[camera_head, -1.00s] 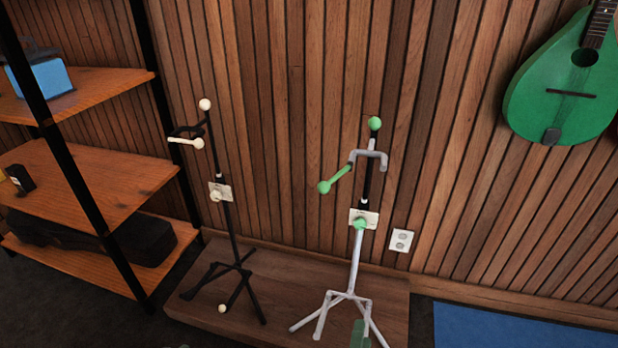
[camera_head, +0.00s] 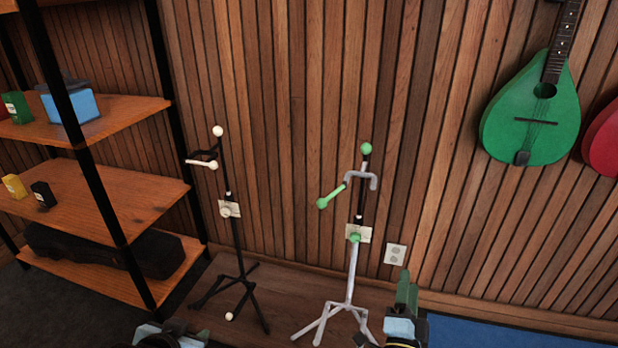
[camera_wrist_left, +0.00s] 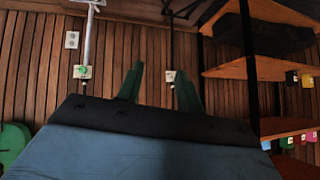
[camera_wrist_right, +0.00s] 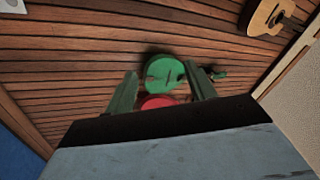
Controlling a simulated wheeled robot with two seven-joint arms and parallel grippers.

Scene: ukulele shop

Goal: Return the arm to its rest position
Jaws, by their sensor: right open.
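My left gripper (camera_wrist_left: 158,80) is open in the left wrist view, with nothing between its two green fingers. Only a piece of the left arm shows at the bottom edge of the head view. My right gripper (camera_wrist_right: 162,78) is open and empty in the right wrist view. In the head view the right gripper (camera_head: 405,290) stands upright at the lower middle, in front of the platform's right end and the wall. Both grippers are apart from the stands.
A black stand (camera_head: 240,260) and a white stand with green knobs (camera_head: 351,270) are on a low wooden platform (camera_head: 285,290). A shelf unit (camera_head: 115,195) is at left. A green instrument (camera_head: 530,115) and a red one (camera_head: 603,140) hang at right. A blue mat (camera_head: 500,332) lies lower right.

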